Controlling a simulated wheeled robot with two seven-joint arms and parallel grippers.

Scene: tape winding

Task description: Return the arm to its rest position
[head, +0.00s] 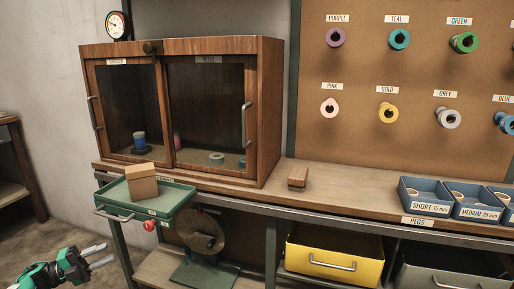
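My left gripper (104,254) shows at the lower left of the head view, on a green and black arm end. Its two grey fingers are apart with nothing between them, so it is open and empty. It is in front of and below the bench edge, left of the bench's front leg, and touches nothing that I can see. Most of the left arm is outside the picture. My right gripper and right arm are not in view.
A green tray (168,201) with a cardboard box (141,183) juts out above the gripper. A wooden cabinet (270,110) stands on the bench (340,196). A round-disc device (200,232), a yellow drawer (333,252) and blue peg bins (424,196) are to the right. Floor left of the gripper is clear.

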